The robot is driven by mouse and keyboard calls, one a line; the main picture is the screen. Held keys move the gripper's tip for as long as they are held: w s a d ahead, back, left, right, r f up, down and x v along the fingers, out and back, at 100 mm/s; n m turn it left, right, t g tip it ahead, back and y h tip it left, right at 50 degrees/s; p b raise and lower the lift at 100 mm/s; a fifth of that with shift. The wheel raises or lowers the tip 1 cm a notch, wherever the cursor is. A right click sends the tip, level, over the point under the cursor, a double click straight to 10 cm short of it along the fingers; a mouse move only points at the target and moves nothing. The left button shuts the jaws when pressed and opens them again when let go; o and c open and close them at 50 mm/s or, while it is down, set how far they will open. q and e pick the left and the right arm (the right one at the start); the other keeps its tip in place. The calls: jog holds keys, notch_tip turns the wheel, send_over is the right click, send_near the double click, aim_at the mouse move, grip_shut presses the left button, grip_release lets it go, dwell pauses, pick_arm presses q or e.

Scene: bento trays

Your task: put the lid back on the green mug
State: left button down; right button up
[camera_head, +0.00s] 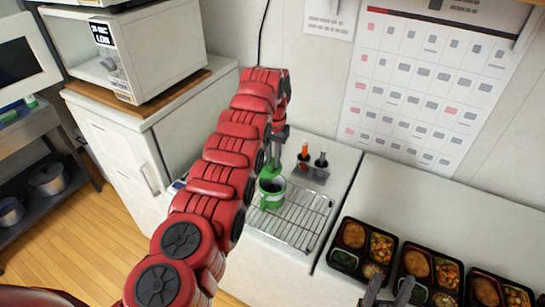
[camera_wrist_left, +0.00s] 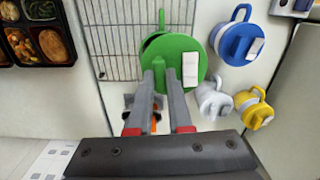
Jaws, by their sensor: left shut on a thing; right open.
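The green mug (camera_head: 271,194) stands upright on the wire rack, its dark open top showing in the head view. In the left wrist view only part of the mug (camera_wrist_left: 152,40) shows behind the lid. My left gripper (camera_wrist_left: 158,84) is shut on the green lid (camera_wrist_left: 178,48), a round disc with a white label. My right gripper (camera_head: 378,292) is open at the bottom edge, near the bento trays, far from the mug.
The wire rack (camera_head: 299,220) lies on the counter. A caddy (camera_head: 312,173) with small bottles stands behind it. Several bento trays (camera_head: 363,250) line the right side. In the wrist view, blue (camera_wrist_left: 238,38), white (camera_wrist_left: 214,101) and yellow (camera_wrist_left: 252,107) lidded mugs stand nearby.

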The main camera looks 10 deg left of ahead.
pick_arm(q)
jog(key=shift+d+r, duration=0.15)
jog(key=shift+s, duration=0.1)
dwell(0.4)
jog(key=shift+p, duration=0.4)
jog(key=shift+w+d, duration=0.2)
jog(key=shift+s, duration=0.15)
jog(key=shift+d+r+m, duration=0.1)
jog(key=shift+m, duration=0.2)
jog(key=shift+p, duration=0.35)
